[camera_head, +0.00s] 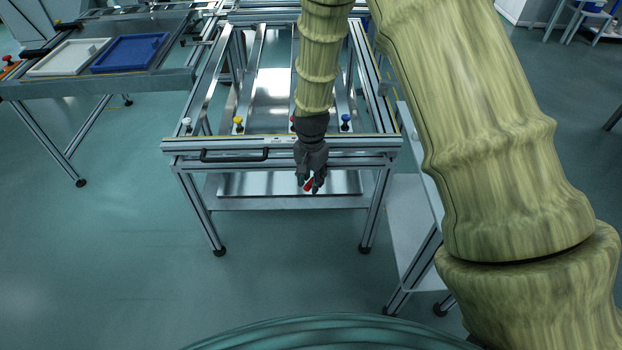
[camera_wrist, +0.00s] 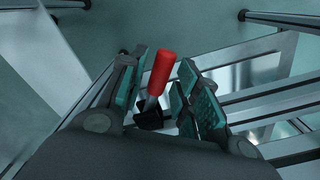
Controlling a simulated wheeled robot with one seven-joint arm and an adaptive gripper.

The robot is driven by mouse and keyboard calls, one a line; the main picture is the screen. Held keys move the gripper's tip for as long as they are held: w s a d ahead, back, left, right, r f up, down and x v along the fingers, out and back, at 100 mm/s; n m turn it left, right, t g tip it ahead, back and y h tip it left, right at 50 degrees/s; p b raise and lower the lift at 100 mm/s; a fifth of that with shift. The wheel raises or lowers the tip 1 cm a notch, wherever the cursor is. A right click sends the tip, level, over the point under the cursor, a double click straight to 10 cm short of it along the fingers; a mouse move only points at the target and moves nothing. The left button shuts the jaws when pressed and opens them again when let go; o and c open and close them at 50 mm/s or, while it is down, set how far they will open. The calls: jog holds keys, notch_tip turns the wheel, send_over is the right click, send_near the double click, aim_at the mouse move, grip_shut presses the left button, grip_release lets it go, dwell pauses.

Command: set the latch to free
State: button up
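The latch has a red handle (camera_wrist: 161,72) on a metal stem that rises from a black base (camera_wrist: 150,117), seen in the wrist view. The handle leans a little to the right there. My gripper (camera_wrist: 163,62) is open, with its teal-padded fingers on either side of the handle. A narrow gap shows on each side, so the fingers do not look closed on it. In the head view, my gripper (camera_head: 311,184) points down at the front rail of the frame, and a bit of the red handle (camera_head: 308,185) shows between its fingers. The latch's base is hidden there.
The metal frame fixture (camera_head: 220,145) carries a black bar handle (camera_head: 234,156) left of my gripper. White, yellow and blue knobs (camera_head: 345,118) stand along its front rail. A side table with a white tray (camera_head: 68,57) and a blue tray (camera_head: 130,52) stands at the left.

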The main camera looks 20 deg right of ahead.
grip_shut()
